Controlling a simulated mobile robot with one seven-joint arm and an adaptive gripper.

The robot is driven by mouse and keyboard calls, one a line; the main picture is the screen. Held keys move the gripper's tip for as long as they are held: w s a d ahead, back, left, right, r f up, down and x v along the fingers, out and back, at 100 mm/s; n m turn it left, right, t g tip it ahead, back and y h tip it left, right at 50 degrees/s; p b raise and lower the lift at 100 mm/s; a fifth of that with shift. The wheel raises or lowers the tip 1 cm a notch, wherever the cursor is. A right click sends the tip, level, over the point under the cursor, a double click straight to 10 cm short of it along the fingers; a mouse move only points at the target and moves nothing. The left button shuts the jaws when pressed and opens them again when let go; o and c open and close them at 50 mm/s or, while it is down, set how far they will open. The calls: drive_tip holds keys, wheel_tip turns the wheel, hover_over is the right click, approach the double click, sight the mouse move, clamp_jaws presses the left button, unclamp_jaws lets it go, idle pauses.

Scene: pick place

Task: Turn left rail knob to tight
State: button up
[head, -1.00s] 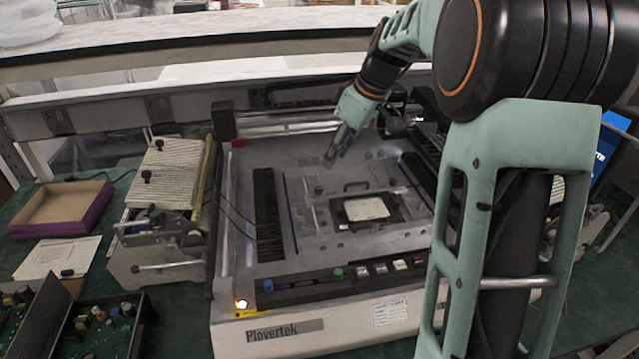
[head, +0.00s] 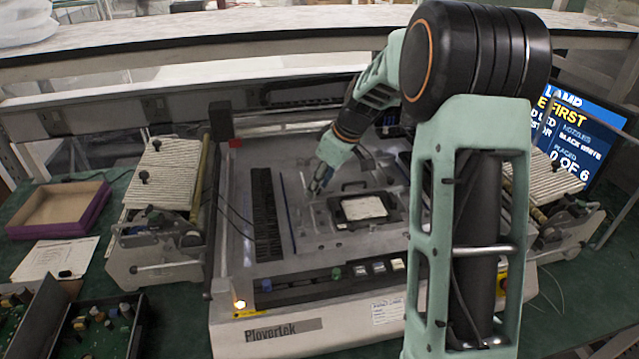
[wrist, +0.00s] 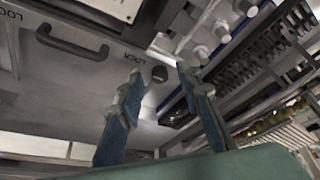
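In the wrist view a small dark knob (wrist: 159,74) stands on the grey plate beside a label that seems to read LOCK. It shows between the tips of my gripper (wrist: 160,88), whose two blue fingers are spread apart with nothing held. I cannot tell whether this is the left rail knob, or its turn position. In the head view my gripper (head: 317,188) points down over the machine bed, just left of the black frame (head: 345,221) with the white panel (head: 364,208). The knob is too small to make out there.
A dark handle (wrist: 70,45) rises from the plate in the wrist view. In the head view, a front panel with blue (head: 267,285) and green (head: 336,273) knobs edges the machine. A purple box (head: 60,209) lies left; a monitor (head: 577,135) stands right.

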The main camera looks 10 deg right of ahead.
clamp_jaws()
